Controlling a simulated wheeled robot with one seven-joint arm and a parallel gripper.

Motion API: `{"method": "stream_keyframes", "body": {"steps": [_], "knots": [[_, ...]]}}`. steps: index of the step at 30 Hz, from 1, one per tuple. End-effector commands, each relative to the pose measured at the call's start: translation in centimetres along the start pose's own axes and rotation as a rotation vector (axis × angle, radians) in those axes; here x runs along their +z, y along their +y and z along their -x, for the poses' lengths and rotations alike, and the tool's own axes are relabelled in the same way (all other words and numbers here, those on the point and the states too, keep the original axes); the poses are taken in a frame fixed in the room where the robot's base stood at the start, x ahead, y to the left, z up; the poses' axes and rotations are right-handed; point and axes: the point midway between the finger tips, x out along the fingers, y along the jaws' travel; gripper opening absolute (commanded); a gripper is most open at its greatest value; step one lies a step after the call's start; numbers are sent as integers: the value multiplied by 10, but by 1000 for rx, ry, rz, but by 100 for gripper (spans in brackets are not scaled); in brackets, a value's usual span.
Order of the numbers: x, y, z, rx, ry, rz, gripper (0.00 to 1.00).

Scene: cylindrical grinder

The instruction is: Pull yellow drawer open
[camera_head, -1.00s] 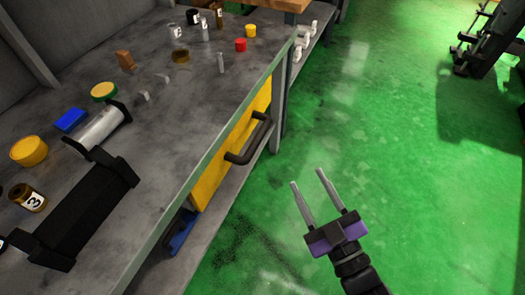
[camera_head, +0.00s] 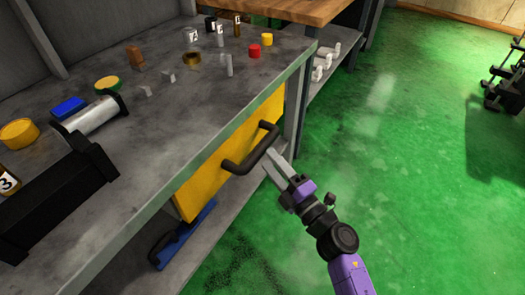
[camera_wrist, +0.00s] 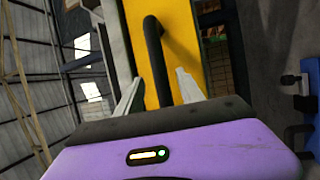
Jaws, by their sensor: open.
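The yellow drawer (camera_head: 232,152) sits under the edge of the grey workbench, its front showing flat below the bench top. Its black bar handle (camera_head: 251,148) stands out from the front. My gripper (camera_head: 270,163) is just off the handle, to its right in the head view. In the wrist view the handle (camera_wrist: 157,58) runs up the picture between the two spread fingers, beyond the open gripper (camera_wrist: 158,90) and in front of the yellow drawer front (camera_wrist: 180,45). Nothing is held. Whether a finger touches the handle I cannot tell.
The grey workbench top (camera_head: 140,100) carries a black block (camera_head: 50,200), a metal cylinder (camera_head: 92,116), jars and small parts. A blue object (camera_head: 183,235) lies on the shelf below the drawer.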

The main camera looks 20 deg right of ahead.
Motion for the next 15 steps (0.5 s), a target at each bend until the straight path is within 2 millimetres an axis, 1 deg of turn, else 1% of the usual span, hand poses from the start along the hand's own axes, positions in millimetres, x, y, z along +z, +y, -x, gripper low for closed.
{"method": "stream_keyframes", "body": {"steps": [1, 6, 10, 15], "knots": [[1, 0, -9, 2, 0, 1, 45], [1, 0, -33, 2, 0, -1, 45], [0, 0, -45, 1, -1, 0, 45], [0, 0, -50, 0, -2, -2, 45]]}}
